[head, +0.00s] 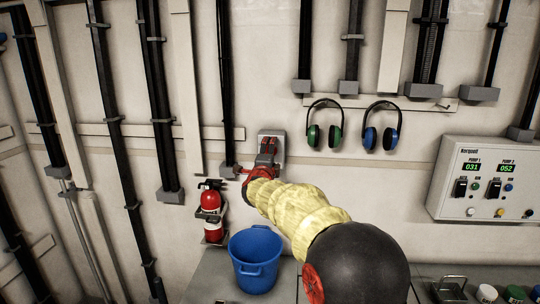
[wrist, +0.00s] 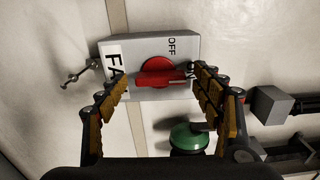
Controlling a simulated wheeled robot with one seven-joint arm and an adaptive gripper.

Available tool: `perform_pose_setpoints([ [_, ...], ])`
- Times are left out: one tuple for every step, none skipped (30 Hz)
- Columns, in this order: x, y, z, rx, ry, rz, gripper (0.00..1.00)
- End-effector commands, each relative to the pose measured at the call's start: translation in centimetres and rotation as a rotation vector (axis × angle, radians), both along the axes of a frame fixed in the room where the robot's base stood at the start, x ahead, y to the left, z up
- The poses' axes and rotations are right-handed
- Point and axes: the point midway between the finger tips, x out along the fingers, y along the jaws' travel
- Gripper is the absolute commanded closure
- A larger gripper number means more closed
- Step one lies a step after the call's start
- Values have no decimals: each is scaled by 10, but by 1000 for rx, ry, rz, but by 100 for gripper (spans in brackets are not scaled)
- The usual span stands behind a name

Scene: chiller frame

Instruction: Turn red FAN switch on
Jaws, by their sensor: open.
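The FAN switch is a grey box with a red rotary knob (wrist: 158,72), centred in the wrist view. Its label is partly covered, with "FA" showing at left and "OFF" at the top. The knob's bar lies across the picture, its end toward the right finger, where small lettering is mostly hidden. My gripper (wrist: 157,80) is open, with one finger on each side of the knob; I cannot tell whether either touches it. In the head view the grey switch box (head: 271,137) is on the wall, with my gripper (head: 266,158) right in front.
Green earmuffs (head: 324,133) and blue earmuffs (head: 382,135) hang right of the switch. A red fire extinguisher (head: 211,212) is on the wall below left, and a blue bucket (head: 255,278) stands below. A pump control panel (head: 490,180) is at right. Conduits run down the wall.

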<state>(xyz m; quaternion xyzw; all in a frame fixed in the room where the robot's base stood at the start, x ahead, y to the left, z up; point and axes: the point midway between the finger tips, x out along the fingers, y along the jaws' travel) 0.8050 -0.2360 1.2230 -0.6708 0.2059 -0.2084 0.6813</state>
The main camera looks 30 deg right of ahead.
Motion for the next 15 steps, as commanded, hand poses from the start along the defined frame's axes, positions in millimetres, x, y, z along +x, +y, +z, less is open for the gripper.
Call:
perform_pose_setpoints([
  [0, 0, 0, 0, 0, 0, 33],
  [0, 0, 0, 0, 0, 0, 33],
  [0, 0, 0, 0, 0, 0, 33],
  [0, 0, 0, 0, 0, 0, 33],
  [0, 0, 0, -1, -1, 0, 33],
  [-1, 1, 1, -1, -1, 1, 33],
  [-1, 1, 1, -1, -1, 1, 33],
  [-2, 2, 1, -1, -1, 1, 33],
  [-5, 4, 1, -1, -1, 1, 33],
  [-7, 6, 1, -1, -1, 2, 33],
  [-10, 8, 1, 0, 0, 2, 33],
  [-14, 11, 1, -1, -1, 2, 33],
  [-18, 13, 2, -1, -2, 2, 33],
  [-22, 16, 1, -1, -1, 1, 33],
  [-28, 20, 2, -1, -2, 2, 33],
])
